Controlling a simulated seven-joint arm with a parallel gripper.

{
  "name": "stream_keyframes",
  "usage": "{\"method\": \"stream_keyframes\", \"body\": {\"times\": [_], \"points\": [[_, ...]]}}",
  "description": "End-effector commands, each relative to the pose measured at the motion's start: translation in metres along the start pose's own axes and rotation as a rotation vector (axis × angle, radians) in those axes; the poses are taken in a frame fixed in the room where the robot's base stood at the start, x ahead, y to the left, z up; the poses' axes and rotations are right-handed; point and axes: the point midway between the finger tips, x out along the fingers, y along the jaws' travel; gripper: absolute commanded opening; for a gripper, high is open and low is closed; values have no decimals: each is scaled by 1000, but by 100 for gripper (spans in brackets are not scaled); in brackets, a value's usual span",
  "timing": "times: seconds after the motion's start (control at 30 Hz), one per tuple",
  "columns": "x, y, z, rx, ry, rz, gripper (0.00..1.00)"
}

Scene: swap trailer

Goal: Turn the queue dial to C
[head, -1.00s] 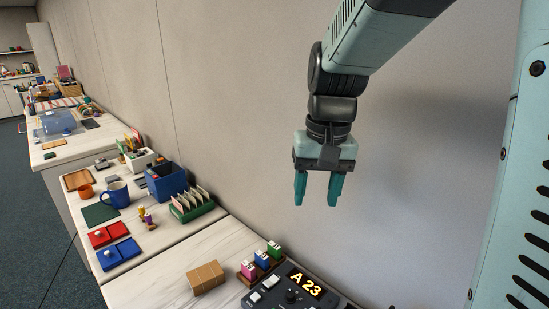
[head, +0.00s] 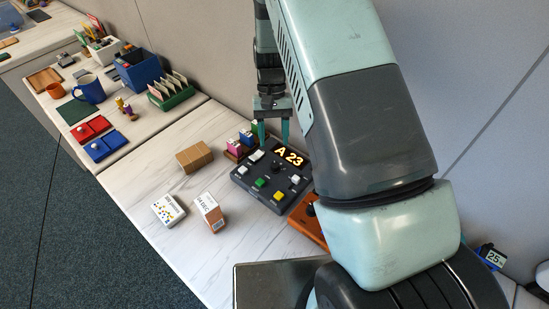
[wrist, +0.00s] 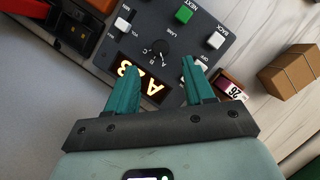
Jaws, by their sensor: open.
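A dark console (head: 264,185) stands on the counter with its lit display (head: 290,157) reading "A 23". The black queue dial (wrist: 160,49) sits on the console among letters A, B and C in the wrist view; I cannot tell for certain which letter it points to. In the head view the dial (head: 277,168) is small and dark. My gripper (head: 274,134) is open and empty, above the console's back edge.
Coloured buttons sit around the dial, including a green button (wrist: 184,14). A cardboard box (head: 194,157) is farther left. An orange device (head: 308,220) is close on the console's right.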

Motion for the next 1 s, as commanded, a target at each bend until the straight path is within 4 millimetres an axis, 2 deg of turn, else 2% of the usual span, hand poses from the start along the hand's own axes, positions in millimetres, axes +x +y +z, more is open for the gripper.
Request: {"method": "stream_keyframes", "body": {"times": [0.1,0.3,0.5,0.77,0.8,1.0], "points": [[25,0,1,1,-5,1,53],[58,0,0,0,-2,1,53],[72,0,0,0,0,0,53],[74,0,0,0,1,0,53],[74,0,0,0,1,0,51],[73,0,0,0,1,0,20]]}}
